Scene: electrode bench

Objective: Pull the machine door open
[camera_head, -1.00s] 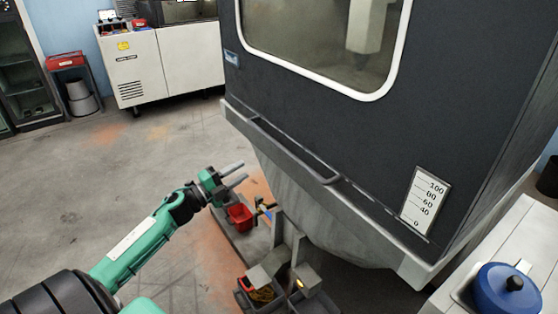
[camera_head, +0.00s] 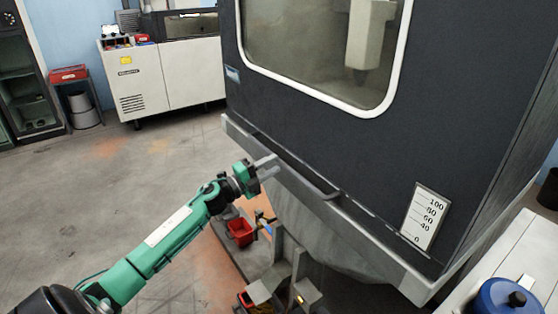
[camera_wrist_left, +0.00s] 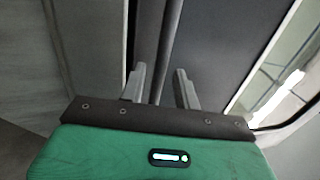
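The machine door is a dark panel (camera_head: 300,122) with a white-framed window (camera_head: 325,45). A grey handle bar (camera_head: 310,183) runs along its lower edge. My left gripper (camera_head: 272,167) is at the left part of this bar, its fingers pointing at it. In the left wrist view, the two grey fingers (camera_wrist_left: 160,88) stand apart, and the dark handle bar (camera_wrist_left: 168,45) runs lengthwise between them. I cannot tell whether a finger touches the bar. The door panel also shows in the wrist view (camera_wrist_left: 215,45). My right gripper is not in view.
A pale ledge (camera_head: 380,255) runs below the door. Under it stand a red bin (camera_head: 241,231) and grey fixtures. A blue pot (camera_head: 508,298) sits on a white surface at the lower right. The floor (camera_head: 60,200) at the left is clear.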

